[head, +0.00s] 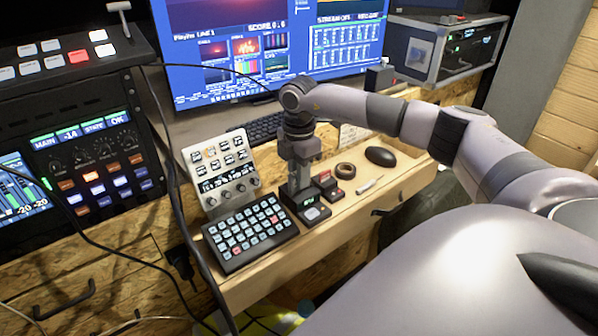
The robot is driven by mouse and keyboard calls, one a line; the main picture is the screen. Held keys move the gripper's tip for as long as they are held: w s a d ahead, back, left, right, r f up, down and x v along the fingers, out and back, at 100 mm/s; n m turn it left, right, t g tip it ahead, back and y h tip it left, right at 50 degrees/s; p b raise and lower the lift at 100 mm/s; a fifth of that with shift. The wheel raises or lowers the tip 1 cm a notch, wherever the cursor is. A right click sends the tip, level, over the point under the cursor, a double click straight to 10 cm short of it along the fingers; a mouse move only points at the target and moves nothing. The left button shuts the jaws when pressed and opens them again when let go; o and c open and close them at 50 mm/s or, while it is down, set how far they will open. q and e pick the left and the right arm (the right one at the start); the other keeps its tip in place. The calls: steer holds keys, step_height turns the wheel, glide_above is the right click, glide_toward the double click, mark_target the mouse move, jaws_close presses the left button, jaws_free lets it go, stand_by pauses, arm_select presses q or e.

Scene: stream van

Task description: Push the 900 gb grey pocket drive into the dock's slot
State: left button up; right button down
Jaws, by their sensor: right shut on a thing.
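My right gripper (299,188) points straight down over the dock (316,213), a small dark box with a lit green display near the desk's front edge. The gripper is shut on a narrow grey thing, which I take to be the grey pocket drive; the fingers cover most of it and its label cannot be read. Its lower end is at or just above the back of the dock's top. The slot is hidden, so I cannot tell whether the drive is in it. My left gripper is not in view.
A keypad (250,233) and a tilted control panel (219,172) stand close on the left. Small dark blocks with a red face (328,183), a tape roll (345,170), a white marker (368,186) and a black mouse (380,156) lie right. A keyboard (258,129) lies behind.

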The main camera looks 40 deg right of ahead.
steer(key=shift+f, duration=0.15)
steer(key=c, duration=0.9)
jaws_free()
steer(key=shift+r, duration=3.6)
